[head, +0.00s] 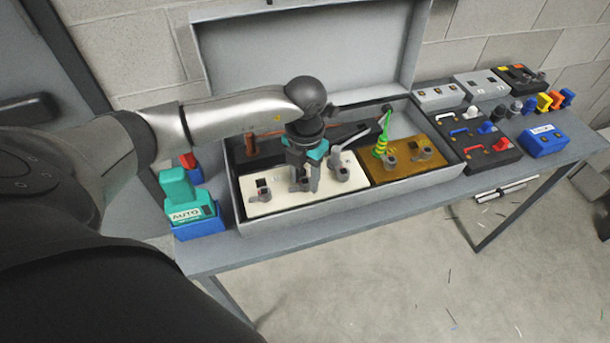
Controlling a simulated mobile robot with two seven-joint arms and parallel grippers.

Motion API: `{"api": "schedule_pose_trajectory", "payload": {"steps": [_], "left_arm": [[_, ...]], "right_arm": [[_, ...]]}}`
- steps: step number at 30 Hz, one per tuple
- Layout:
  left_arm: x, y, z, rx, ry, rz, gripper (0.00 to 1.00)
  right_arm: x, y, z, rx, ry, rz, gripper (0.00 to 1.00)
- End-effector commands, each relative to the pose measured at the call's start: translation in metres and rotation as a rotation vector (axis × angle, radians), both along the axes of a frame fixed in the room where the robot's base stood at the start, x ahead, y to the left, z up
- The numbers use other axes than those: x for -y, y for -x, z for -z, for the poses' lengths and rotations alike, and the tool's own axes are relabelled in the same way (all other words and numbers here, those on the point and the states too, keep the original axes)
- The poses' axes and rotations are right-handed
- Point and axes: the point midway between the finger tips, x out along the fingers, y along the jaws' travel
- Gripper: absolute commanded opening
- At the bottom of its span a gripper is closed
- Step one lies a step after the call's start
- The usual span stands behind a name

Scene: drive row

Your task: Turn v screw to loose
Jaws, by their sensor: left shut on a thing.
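An open grey case (305,212) stands on the table and holds a white panel (328,194) and a brown panel (433,170). Grey screw-like fittings stand on the white panel, one at its left (264,193) and one at its right (342,173). My left gripper (304,182) points down over the middle of the white panel, shut on a grey fitting there. Its fingers hide most of that fitting. I cannot tell the v screw's mark or how far it is turned. My right gripper is not in view.
The raised case lid (310,50) stands behind. A teal tool (180,195) on a blue base is at the left. A black panel with handles (485,150) and a blue box (543,142) are at the right.

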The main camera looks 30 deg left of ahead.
Motion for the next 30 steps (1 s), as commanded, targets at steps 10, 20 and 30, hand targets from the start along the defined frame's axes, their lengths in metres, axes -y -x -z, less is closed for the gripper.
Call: {"api": "schedule_pose_trajectory", "payload": {"steps": [10,20,30], "left_arm": [[-0.0006,-0.0009,-0.0010,0.002,-0.001,-0.009,0.00],[-0.0004,-0.0006,-0.0007,0.002,-0.001,-0.008,0.67],[0.0001,-0.0011,-0.0093,0.004,0.001,-0.006,0.67]], "right_arm": [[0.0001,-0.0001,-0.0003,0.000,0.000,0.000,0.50],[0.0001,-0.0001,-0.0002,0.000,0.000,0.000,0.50],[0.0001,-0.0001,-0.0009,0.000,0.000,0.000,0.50]]}}
